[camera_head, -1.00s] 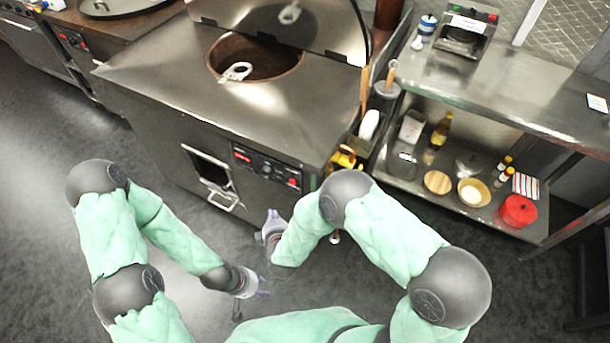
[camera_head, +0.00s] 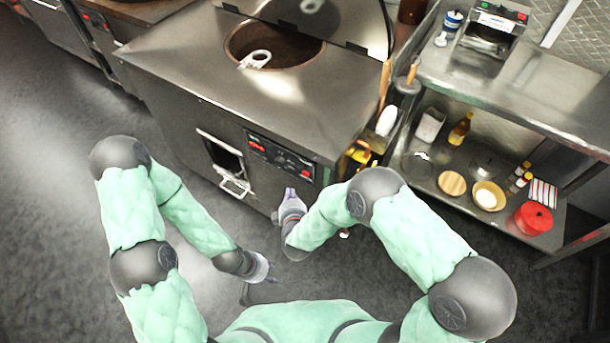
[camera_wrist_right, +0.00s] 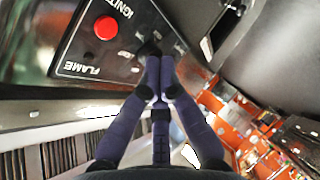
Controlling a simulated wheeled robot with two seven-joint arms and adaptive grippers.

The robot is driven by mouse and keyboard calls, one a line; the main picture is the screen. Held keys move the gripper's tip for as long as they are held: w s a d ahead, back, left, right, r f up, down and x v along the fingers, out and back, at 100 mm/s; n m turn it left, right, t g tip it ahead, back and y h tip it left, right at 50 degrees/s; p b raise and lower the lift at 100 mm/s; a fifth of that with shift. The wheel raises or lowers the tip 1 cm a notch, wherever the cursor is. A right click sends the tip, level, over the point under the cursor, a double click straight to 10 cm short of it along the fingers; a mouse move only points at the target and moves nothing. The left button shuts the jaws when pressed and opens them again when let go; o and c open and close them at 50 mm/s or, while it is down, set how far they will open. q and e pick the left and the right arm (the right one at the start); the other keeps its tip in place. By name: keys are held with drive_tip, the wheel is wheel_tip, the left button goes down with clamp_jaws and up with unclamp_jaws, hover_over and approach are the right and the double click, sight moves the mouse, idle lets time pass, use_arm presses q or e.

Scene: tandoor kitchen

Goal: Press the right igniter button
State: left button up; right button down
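The control panel (camera_head: 280,157) is on the front of the steel tandoor, with a red button at each end. The right igniter button (camera_head: 306,175) is at its right end. In the right wrist view a red button (camera_wrist_right: 106,27) sits near the panel's end, beside partly visible "IGNIT" and "FLAME" lettering that is upside down. My right gripper (camera_head: 291,193) is just below the panel's right part. In the wrist view its fingers (camera_wrist_right: 160,65) are together and empty, beside the button and apart from it. My left gripper (camera_head: 268,272) is low over the floor, its fingers too small to read.
A door with a handle (camera_head: 233,182) is in the tandoor front, left of my right gripper. The open tandoor mouth (camera_head: 275,45) is on top. A steel shelf (camera_head: 490,85) with bowls, bottles and a red pot (camera_head: 533,218) stands at the right. Floor at the left is clear.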

sight(301, 172)
drive_tip(key=shift+w+d+b, duration=0.3)
drive_tip(key=shift+w+d, duration=0.55)
drive_tip(key=shift+w, duration=0.3)
drive_tip(key=shift+w+d+b, duration=0.25)
drive_tip(key=shift+w+d, duration=0.55)
drive_tip(key=shift+w, duration=0.3)
drive_tip(key=shift+w+d, duration=0.1)
drive_tip(key=shift+w, duration=0.05)
drive_tip(key=shift+w+d, duration=0.15)
drive_tip(key=shift+w, duration=0.05)
drive_tip(key=shift+w+d, duration=0.25)
drive_tip(key=shift+w, duration=0.05)
idle(0.9)
drive_tip(key=shift+a, duration=0.1)
drive_tip(key=shift+s+a, duration=0.4)
drive_tip(key=shift+s, duration=0.25)
drive_tip(key=s+a, duration=0.1)
drive_tip(key=s, duration=0.1)
drive_tip(key=s+a+p, duration=0.1)
drive_tip(key=s+a, duration=0.1)
idle(0.5)
